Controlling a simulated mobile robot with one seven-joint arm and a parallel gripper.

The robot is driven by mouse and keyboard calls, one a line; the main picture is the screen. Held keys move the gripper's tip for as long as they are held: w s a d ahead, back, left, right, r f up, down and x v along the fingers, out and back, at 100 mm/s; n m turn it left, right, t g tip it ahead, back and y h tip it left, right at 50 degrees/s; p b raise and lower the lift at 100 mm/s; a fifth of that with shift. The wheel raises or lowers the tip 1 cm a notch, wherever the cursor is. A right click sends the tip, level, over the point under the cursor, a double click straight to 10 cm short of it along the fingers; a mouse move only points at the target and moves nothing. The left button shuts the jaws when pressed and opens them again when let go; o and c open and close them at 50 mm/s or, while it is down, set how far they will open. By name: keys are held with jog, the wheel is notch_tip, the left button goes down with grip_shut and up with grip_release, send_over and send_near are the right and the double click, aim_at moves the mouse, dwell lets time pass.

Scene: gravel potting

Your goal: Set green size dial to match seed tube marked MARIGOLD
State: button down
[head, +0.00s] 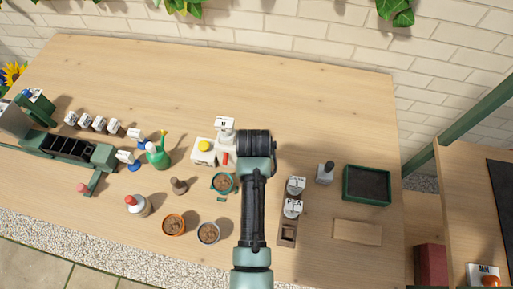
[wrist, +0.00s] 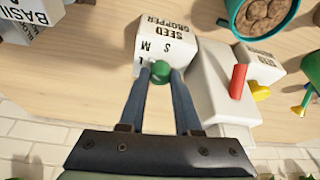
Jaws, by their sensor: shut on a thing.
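In the wrist view my gripper (wrist: 160,73) is shut on the round green size dial (wrist: 160,69), with one finger at each side. The dial is on the white block lettered SEED DROPPER (wrist: 165,35). The letters S, M and part of an L show around it. The fingers cover part of that face, and I cannot tell where the dial points. In the head view my arm hides the gripper. Two tubes with white tags, one reading PEA (head: 292,208), stand to the right of my arm. I cannot read MARIGOLD on any tag.
A white body with a red lever (wrist: 238,82) adjoins the dial block. A green pot (head: 223,183), a terracotta pot (head: 173,224) and a green watering can (head: 157,154) stand to the left. A dark green tray (head: 367,185) lies right. The back of the table is clear.

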jog(key=shift+m+h, duration=0.3)
jog(key=shift+m, duration=0.5)
jog(key=c, duration=0.6)
grip_release()
jog(key=v, duration=1.3)
jog(key=shift+a, duration=0.1)
